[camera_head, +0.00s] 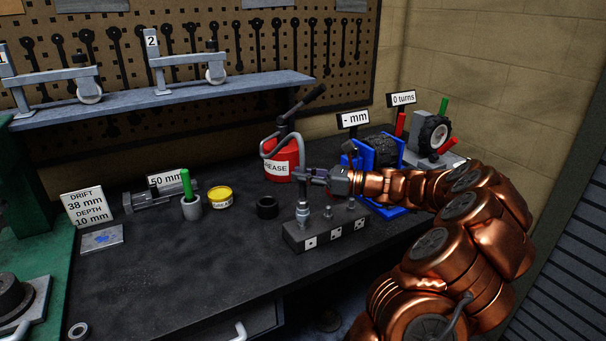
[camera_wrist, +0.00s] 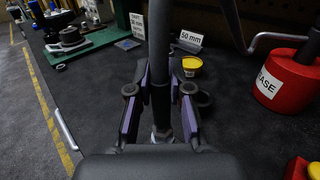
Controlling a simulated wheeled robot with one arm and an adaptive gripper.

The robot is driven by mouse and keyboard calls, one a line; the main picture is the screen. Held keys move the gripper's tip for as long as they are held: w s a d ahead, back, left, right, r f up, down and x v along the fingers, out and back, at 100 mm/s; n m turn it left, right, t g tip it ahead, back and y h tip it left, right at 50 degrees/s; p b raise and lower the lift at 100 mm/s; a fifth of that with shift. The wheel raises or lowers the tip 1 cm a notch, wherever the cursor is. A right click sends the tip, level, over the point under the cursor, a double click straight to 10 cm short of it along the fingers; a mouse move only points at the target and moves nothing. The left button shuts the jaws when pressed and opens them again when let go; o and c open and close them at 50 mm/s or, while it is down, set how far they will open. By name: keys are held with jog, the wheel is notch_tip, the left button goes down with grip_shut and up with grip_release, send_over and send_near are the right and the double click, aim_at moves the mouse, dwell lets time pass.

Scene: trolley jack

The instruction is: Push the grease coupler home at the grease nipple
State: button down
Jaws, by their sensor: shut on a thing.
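A dark block (camera_head: 326,232) on the bench carries a row of grease nipples with dice-like marks on its front. My gripper (camera_head: 312,175) is above its left end, shut on the grease coupler (camera_head: 303,211). The coupler is upright, silver at its lower part, over the left nipple. Whether it is fully seated cannot be told; that nipple is hidden. The middle nipple (camera_head: 328,212) and the right nipple (camera_head: 351,203) are bare. In the wrist view, a dark hose or stem (camera_wrist: 160,75) runs between my purple-padded fingers, with the silver coupler end (camera_wrist: 161,136) below.
A red grease bucket (camera_head: 284,160) with a pump stands behind the block. A black ring (camera_head: 267,207) and a yellow grease tin (camera_head: 220,196) lie to the left. A blue frame (camera_head: 384,152) with a "- mm" sign stands to the right. The bench front is clear.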

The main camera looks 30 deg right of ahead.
jog(key=shift+f, duration=0.85)
jog(key=c, duration=1)
grip_release()
jog(key=v, duration=1.2)
jog(key=shift+a, duration=0.1)
